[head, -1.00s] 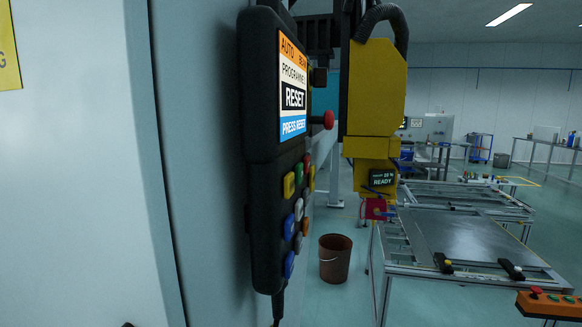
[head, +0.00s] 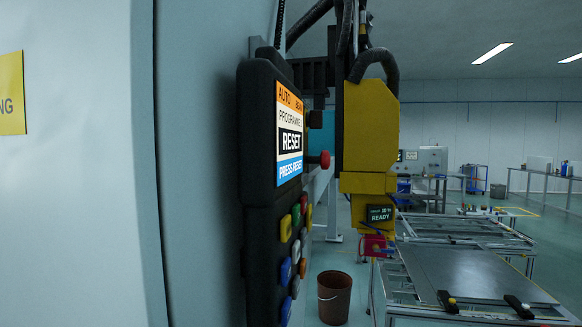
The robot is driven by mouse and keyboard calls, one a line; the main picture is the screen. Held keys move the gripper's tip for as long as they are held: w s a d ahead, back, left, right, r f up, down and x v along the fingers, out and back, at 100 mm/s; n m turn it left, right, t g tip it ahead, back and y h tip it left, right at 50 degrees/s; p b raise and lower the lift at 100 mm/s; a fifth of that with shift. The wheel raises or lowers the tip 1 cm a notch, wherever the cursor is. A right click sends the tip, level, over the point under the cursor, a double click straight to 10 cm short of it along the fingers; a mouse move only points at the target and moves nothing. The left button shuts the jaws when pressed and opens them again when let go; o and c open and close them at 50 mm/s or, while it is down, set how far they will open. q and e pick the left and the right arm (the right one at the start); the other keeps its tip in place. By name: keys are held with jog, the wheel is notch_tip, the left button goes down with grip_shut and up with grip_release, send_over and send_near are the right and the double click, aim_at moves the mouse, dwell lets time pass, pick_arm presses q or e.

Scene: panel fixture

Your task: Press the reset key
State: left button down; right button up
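A black control pendant (head: 258,190) hangs on the grey panel, seen at a steep angle in the head view. Its lit screen (head: 289,134) reads AUTO, PROGRAMME, RESET and PRESS RESET. Below the screen are several coloured keys, among them a yellow key (head: 286,228), a blue key (head: 286,271) and a white key (head: 295,250). Which key is the reset key cannot be read at this angle. A red mushroom button (head: 322,159) sticks out on the pendant's right side. Neither of my grippers shows in the view.
A yellow machine head (head: 370,130) with a small READY display (head: 381,213) stands behind the pendant. A metal work table (head: 470,272) is at the lower right. A brown bucket (head: 334,298) stands on the floor. A yellow sign (head: 11,94) is at the far left.

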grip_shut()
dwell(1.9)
